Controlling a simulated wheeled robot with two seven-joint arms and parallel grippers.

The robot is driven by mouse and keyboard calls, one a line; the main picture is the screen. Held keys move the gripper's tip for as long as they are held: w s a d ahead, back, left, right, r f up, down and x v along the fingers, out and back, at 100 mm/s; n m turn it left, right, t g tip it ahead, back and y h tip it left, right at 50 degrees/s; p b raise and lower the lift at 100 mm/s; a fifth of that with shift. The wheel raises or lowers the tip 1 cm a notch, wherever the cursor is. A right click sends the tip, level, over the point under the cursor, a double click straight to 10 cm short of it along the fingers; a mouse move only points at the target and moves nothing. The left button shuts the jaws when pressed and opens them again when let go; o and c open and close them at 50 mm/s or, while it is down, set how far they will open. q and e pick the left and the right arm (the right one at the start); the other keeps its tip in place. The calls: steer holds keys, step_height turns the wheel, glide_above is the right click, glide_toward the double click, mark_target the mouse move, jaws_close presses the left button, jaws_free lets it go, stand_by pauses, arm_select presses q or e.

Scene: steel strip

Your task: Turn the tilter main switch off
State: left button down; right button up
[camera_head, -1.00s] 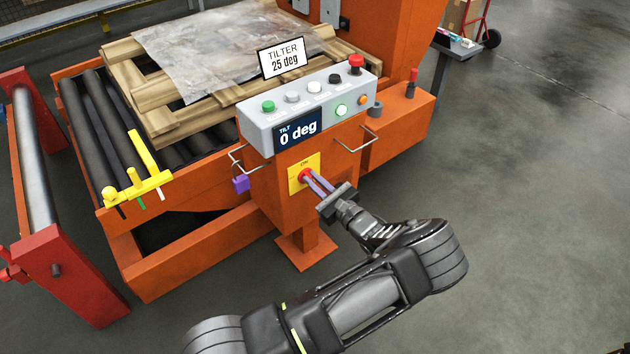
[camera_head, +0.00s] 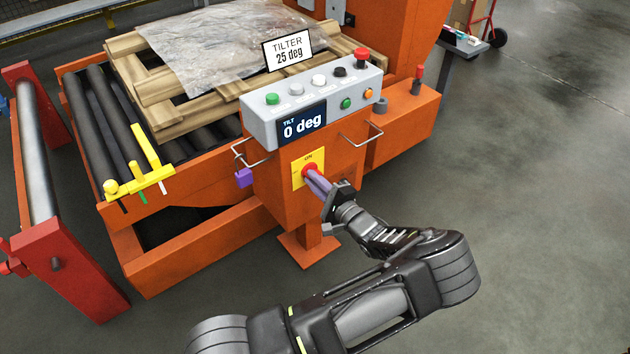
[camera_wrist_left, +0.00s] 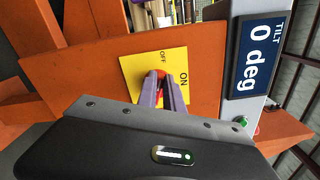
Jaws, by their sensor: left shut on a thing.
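The tilter main switch is a red knob (camera_head: 309,170) on a yellow plate (camera_head: 297,178) marked ON, low on the orange control post. In the left wrist view the yellow plate (camera_wrist_left: 130,68) shows both ON and OFF. My left gripper (camera_head: 315,178) is shut on the red knob, its purple fingers at either side of it. The fingers also show in the left wrist view (camera_wrist_left: 161,92) and hide most of the knob (camera_wrist_left: 160,74), so its exact angle is hard to read. My right gripper is out of view.
Above the switch, a grey panel (camera_head: 258,128) carries several buttons and a display (camera_head: 302,124) reading "TILT 0 deg". Wire handles (camera_head: 362,134) flank the post, with a purple padlock-like piece (camera_head: 243,178) at left. Open floor (camera_head: 520,220) lies to the right.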

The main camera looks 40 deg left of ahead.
arm_select(q)
steer(key=shift+s+f+n+b, duration=0.1)
steer(key=shift+f+n+b, duration=0.2)
steer(key=shift+n, duration=0.85)
steer(key=shift+f+n+b, duration=0.15)
steer(key=shift+n+b, duration=0.15)
steer(key=shift+n, duration=0.85)
steer(key=c, duration=1.5)
jaws_free()
steer(key=shift+d, duration=0.1)
steer(key=v, duration=0.7)
steer(key=shift+s+d+p, duration=0.15)
steer(key=shift+d+p, duration=0.15)
